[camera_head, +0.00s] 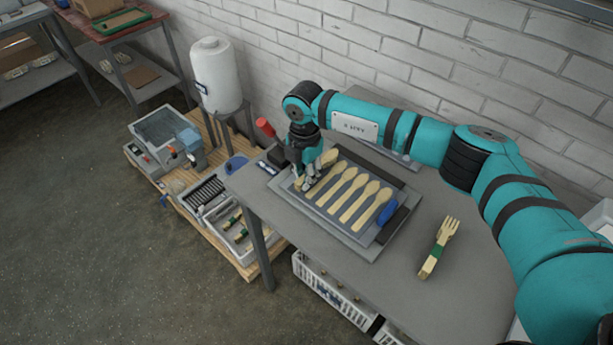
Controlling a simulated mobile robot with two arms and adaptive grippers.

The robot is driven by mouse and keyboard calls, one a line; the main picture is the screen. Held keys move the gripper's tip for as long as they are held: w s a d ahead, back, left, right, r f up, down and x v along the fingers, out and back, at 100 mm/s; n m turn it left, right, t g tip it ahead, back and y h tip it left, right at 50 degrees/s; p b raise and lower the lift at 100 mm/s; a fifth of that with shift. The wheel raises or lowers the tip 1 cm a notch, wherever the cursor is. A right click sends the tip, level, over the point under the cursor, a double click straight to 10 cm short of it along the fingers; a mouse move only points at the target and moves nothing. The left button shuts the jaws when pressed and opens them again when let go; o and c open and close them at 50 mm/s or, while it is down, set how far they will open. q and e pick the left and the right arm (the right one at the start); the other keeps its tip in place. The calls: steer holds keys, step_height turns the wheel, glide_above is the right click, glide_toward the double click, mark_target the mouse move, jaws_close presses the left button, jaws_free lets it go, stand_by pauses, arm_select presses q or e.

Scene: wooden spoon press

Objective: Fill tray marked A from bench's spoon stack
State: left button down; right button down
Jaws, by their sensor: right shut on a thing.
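A grey tray (354,239) lies on the bench, with several pale wooden spoons (352,200) side by side in it, bowls toward the wall. No letter A can be read on it. My right gripper (309,184) is over the tray's left end, pointing down, shut on a wooden spoon (328,157) whose bowl shows beside the fingers. The fingers hide part of that spoon, and I cannot tell whether it touches the tray. A banded bundle of wooden cutlery with fork-like tips (439,248) lies on the bench to the right. My left gripper is out of view.
A blue object (388,212) lies at the tray's right end. A red cup-like item (265,127) stands at the bench's back left. The bench top (400,290) is clear in front. White crates (330,292) stand below; a pallet with bins and a white tank (216,75) is left.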

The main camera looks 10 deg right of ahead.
steer(key=shift+r, duration=0.1)
stand_by(0.5)
steer(key=shift+r+p, duration=1.75)
steer(key=shift+r, duration=0.65)
